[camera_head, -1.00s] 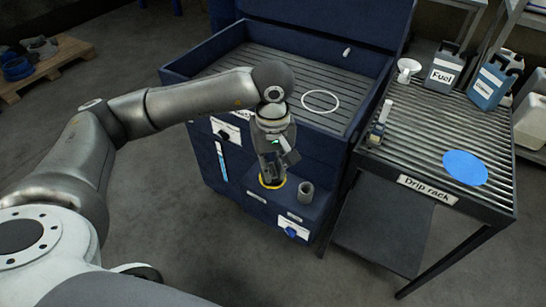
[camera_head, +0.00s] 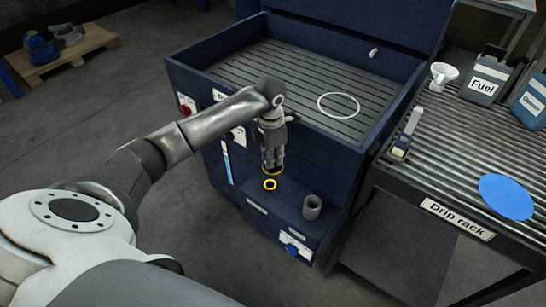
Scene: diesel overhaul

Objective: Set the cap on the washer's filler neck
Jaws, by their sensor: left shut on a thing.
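The washer (camera_head: 215,165) is a dark blue cabinet with an open, slatted basin and a lower front ledge. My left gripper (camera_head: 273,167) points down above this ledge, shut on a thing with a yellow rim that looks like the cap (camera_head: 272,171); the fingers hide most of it. Just below it in the picture, a small yellow ring with a dark middle (camera_head: 269,185) shows at the ledge. To its right a grey, open-topped upright cylinder (camera_head: 312,208) stands on the ledge. I cannot tell for sure which of these is the filler neck. My right gripper is out of view.
The drip rack (camera_head: 440,175) stands at the right with a blue disc (camera_head: 506,196), a white funnel (camera_head: 443,75), a fuel can (camera_head: 486,80) and a small upright tool (camera_head: 406,135). A white ring (camera_head: 338,105) lies in the basin. A pallet (camera_head: 65,55) is far left.

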